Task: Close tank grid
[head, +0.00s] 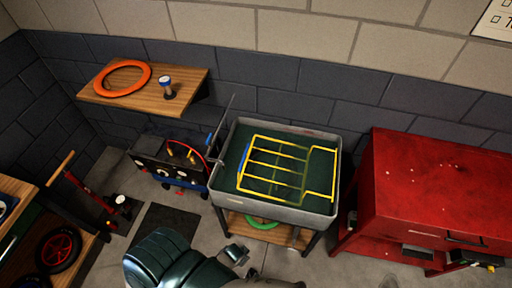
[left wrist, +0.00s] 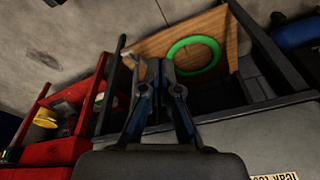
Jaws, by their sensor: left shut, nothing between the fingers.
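The grey tank (head: 228,160) stands on a wooden-shelved stand in the middle of the head view. A yellow grid (head: 275,165) of several bars lies across its dark green interior; I cannot tell its exact tilt. The tank's grey wall (left wrist: 235,140) with a label fills the lower right of the left wrist view. My left gripper (left wrist: 160,72) is shut and empty, in front of the stand and outside the tank. In the head view my left arm is at the bottom, below the tank. My right gripper is not seen.
A green ring (head: 262,223) lies on the stand's lower shelf and shows in the left wrist view (left wrist: 193,56). A red cabinet (head: 435,185) stands right of the tank. A toolbox (head: 170,165) is at left. A wall shelf (head: 140,88) holds an orange ring (head: 123,66).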

